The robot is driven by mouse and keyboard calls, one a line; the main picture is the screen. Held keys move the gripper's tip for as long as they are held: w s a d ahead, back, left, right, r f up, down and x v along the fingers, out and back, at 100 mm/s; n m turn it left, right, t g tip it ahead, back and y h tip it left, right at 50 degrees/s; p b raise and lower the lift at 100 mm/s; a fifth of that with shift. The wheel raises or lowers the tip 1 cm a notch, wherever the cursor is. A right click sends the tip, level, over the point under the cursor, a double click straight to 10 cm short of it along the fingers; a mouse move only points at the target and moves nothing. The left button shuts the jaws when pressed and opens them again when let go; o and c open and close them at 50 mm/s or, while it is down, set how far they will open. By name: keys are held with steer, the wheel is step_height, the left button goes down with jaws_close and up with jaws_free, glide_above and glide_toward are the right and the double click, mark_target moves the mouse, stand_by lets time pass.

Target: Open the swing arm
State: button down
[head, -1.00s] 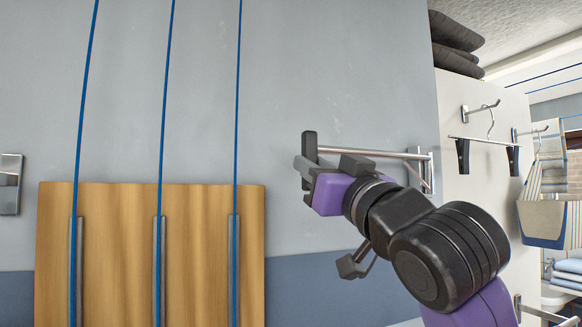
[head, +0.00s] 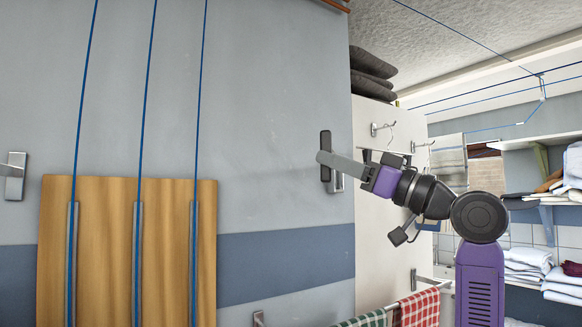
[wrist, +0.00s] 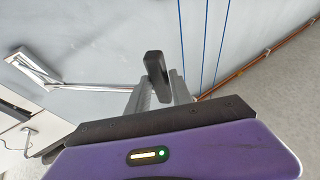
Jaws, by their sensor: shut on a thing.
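The swing arm is a thin metal bar on a pale bracket on the grey-blue wall, with a black end piece. In the wrist view the bracket (wrist: 35,70) is at upper left, and the bar runs right to the black end piece (wrist: 155,68). My gripper (wrist: 160,88) is shut on the swing arm at this end piece. In the head view my gripper (head: 328,168) is right of centre, close to the wall's right edge. The upright black end piece (head: 325,145) shows at its tip. The rest of the swing arm is mostly hidden there.
A wooden board (head: 105,250) with blue cords stands against the wall at left. Checked cloths (head: 418,307) hang on a rail low down. A hanger, dark cushions (head: 372,75) and shelves of folded linen (head: 535,270) are at right. A brown pipe (wrist: 270,52) crosses the wrist view.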

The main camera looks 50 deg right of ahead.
steer(key=s+d+b, duration=0.2)
steer(key=s+d, duration=0.8)
steer(key=s, duration=0.1)
steer(key=shift+s+d, duration=0.35)
steer(key=shift+s, duration=0.05)
steer(key=shift+w, duration=0.1)
steer(key=c, duration=1.2)
jaws_free()
steer(key=shift+w+d+f, duration=0.1)
steer(key=shift+w+d, duration=0.05)
steer(key=shift+w, duration=0.05)
steer(key=shift+c, duration=0.2)
steer(key=shift+s, duration=0.2)
steer(key=shift+s, duration=0.1)
